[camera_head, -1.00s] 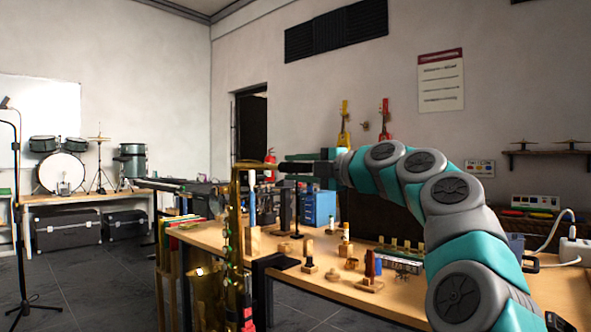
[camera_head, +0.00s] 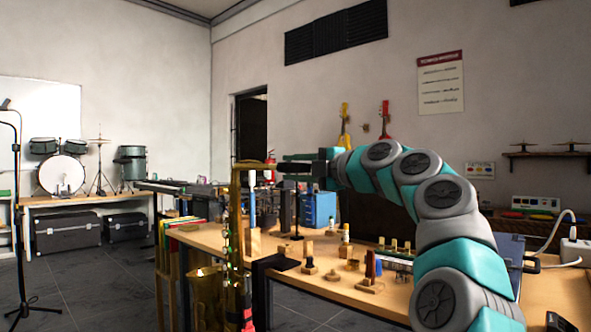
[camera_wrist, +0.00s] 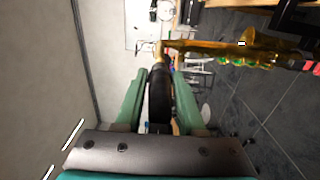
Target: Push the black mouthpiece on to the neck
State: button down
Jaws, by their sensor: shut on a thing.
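The gold saxophone (camera_head: 236,215) stands upright at the left end of the workbench. Its neck (camera_head: 250,166) bends over at the top and points right toward my gripper. My gripper (camera_head: 297,163) comes in from the right, level with the neck, and is shut on the black mouthpiece (camera_head: 291,168). In the wrist view, the mouthpiece (camera_wrist: 159,97) lies between my two green fingers, with its far end at the gold neck (camera_wrist: 160,50). The two look in line and very close or touching. I cannot tell whether the mouthpiece is over the neck's end.
The workbench (camera_head: 330,290) below my arm holds several small wooden stands and parts. A keyboard (camera_head: 177,187) and drums (camera_head: 62,172) are further back at the left. The air around the neck is clear.

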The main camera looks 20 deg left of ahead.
aim_at(307, 169)
jog(key=shift+x, duration=1.15)
dwell(2.2)
jog(key=shift+c, duration=2.2)
grip_release()
jog(key=shift+c, duration=0.9)
jog(key=shift+b+v, duration=0.85)
jog(key=shift+v, duration=0.6)
jog(key=shift+b+v, duration=0.75)
jog(key=shift+v, duration=0.8)
